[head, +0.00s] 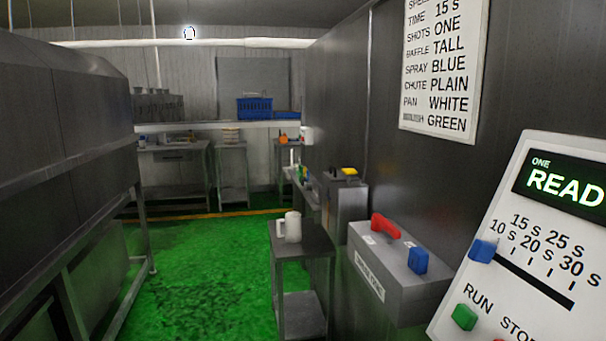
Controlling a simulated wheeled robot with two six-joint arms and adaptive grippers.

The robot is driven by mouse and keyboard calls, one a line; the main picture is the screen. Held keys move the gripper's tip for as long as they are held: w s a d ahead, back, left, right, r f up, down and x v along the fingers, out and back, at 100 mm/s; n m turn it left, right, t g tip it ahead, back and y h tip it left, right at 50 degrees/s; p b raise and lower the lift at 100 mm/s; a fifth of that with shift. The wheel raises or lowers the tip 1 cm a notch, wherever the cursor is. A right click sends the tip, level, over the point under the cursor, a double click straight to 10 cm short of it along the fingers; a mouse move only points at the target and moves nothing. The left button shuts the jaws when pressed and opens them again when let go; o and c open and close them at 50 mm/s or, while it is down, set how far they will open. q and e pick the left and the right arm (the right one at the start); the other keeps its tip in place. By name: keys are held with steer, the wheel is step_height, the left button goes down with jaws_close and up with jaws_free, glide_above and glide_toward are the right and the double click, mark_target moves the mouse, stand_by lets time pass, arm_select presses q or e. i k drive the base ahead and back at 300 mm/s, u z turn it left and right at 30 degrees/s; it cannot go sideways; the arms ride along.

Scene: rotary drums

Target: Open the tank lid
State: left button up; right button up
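I cannot tell for certain which thing is the tank. A grey metal box (365,262) with a label on its front stands at the right by the dark wall. On its top are a red handle-like piece (385,226) and a blue piece (418,261). Behind it is a smaller grey box (346,202) with a dark piece and a yellow piece (349,171) on top. Both box tops look closed from here, but details are small. Neither of my grippers is in view.
A small stand (303,240) holds a white jug (292,227). A control panel (530,240) with slider and buttons is close at right. A large dark machine (60,130) fills the left. Green floor (205,265) between is clear. A sign (442,70) hangs on the wall.

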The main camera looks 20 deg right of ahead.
mark_target(335, 175)
steer(key=i, duration=3.9)
steer(key=z, duration=2.05)
